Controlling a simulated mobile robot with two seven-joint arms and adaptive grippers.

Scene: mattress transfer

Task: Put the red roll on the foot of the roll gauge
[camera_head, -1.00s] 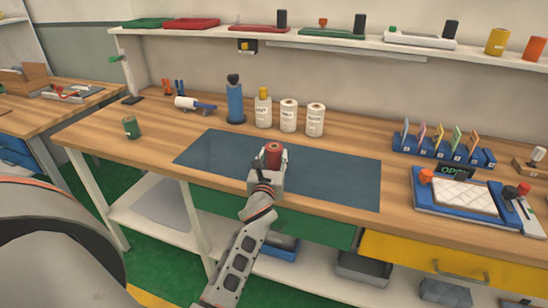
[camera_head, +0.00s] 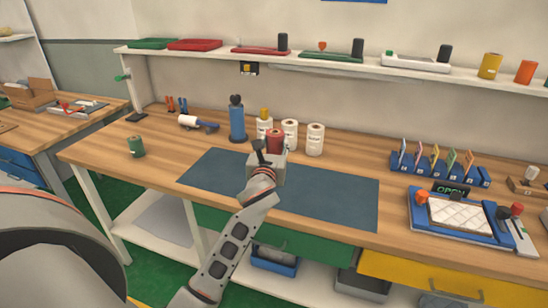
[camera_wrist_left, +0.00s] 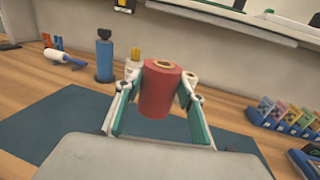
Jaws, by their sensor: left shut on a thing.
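The red roll (camera_head: 275,140) is upright in my left gripper (camera_head: 268,156), above the dark blue mat (camera_head: 335,196). In the left wrist view the red roll (camera_wrist_left: 161,88) stands between the two green-padded fingers of my left gripper (camera_wrist_left: 160,104), its pale core facing up. In the head view it overlaps the white rolls behind it. I cannot tell for certain which thing is the roll gauge. A blue upright thing with a black knob and dark base (camera_head: 237,122) stands behind the mat. My right gripper is not in view.
White rolls (camera_head: 315,139) stand behind the mat, with a yellow-capped bottle beside them. A green can (camera_head: 136,147) is at left. A blue card rack (camera_head: 440,172) and a blue tray with a white pad (camera_head: 459,216) are at right. A shelf (camera_head: 300,66) runs above.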

